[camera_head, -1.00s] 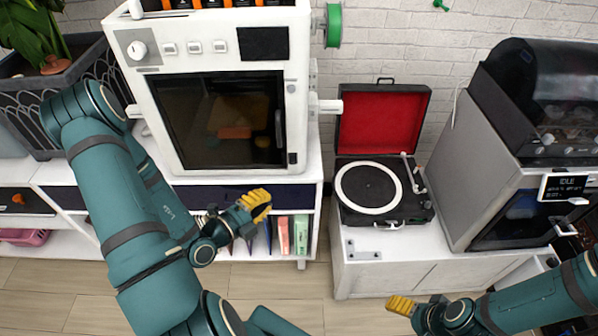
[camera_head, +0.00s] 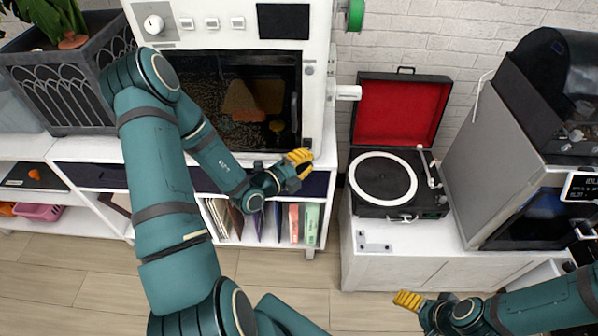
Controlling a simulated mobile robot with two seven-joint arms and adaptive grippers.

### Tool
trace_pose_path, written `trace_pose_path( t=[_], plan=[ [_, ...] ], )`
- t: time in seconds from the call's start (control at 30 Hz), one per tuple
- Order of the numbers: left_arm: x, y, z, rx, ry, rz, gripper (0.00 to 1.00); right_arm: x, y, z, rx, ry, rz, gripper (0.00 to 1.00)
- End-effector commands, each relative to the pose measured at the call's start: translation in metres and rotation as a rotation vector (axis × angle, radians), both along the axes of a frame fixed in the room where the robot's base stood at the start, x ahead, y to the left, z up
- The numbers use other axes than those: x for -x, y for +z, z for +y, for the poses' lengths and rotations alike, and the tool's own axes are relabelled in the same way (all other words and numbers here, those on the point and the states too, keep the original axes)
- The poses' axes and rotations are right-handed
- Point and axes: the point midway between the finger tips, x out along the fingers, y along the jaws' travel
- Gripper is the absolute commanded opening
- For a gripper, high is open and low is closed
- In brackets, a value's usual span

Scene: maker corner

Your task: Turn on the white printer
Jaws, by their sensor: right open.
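The white printer (camera_head: 318,75) stands on the white shelf unit at the upper middle, with a dark glass door. A round white knob (camera_head: 154,24), several small buttons (camera_head: 211,23) and a dark screen (camera_head: 283,21) sit on its top front panel. The screen looks blank. My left gripper (camera_head: 300,164) has yellow fingertips and is in front of the printer's lower right corner; whether it touches is unclear, and its finger gap is hard to make out. My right gripper (camera_head: 408,301) is open and empty, low in front of the white cabinet, away from the printer.
A record player (camera_head: 383,182) with an open red lid stands on a white cabinet (camera_head: 400,268) to the right. A grey machine (camera_head: 468,158) stands further right. A planter (camera_head: 62,85) is at the left. Books (camera_head: 311,223) fill the shelf below. The floor in front is clear.

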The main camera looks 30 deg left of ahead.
Motion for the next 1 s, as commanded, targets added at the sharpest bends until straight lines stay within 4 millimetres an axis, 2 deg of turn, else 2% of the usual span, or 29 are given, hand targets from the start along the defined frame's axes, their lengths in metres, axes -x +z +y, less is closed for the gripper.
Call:
trace_pose_path(
  t=[0.2,0.57,1.0],
  plan=[
    [-0.012,-0.001,0.007,0.000,0.000,-0.001,0.00,-0.001,-0.003,0.000,0.000,-0.001,-0.002,0.80],
    [-0.013,-0.002,0.008,-0.002,-0.001,-0.005,0.00,-0.001,-0.003,0.000,0.000,-0.001,-0.002,0.80],
    [-0.024,-0.009,0.016,-0.148,0.001,-0.241,0.00,-0.002,-0.010,0.000,0.001,-0.001,-0.005,0.80]
  ],
)
